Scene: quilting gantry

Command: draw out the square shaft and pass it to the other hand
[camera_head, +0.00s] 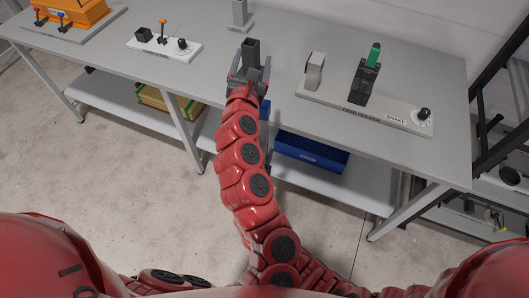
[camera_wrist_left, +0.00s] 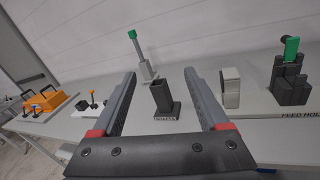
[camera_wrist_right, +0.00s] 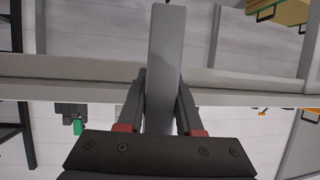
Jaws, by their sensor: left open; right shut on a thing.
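My right gripper (camera_wrist_right: 160,110) is shut on a long plain grey bar, which looks like the square shaft (camera_wrist_right: 165,50). The bar runs well past the fingertips; its lower part is hidden by the gripper. My right gripper does not show in the head view. My left gripper (camera_head: 249,80) is open at the front edge of the table. In the left wrist view its fingers (camera_wrist_left: 163,92) are spread and nothing is between them. Beyond them stands an upright dark square socket (camera_wrist_left: 163,98), which also shows in the head view (camera_head: 252,50).
A grey table (camera_head: 210,72) carries a panel with a black holder (camera_head: 366,85) and green piece (camera_head: 374,54), a pale block (camera_head: 314,72) and a knob. A small switch panel (camera_head: 165,48) and orange box (camera_head: 75,12) stand left. A blue bin (camera_head: 310,153) is underneath.

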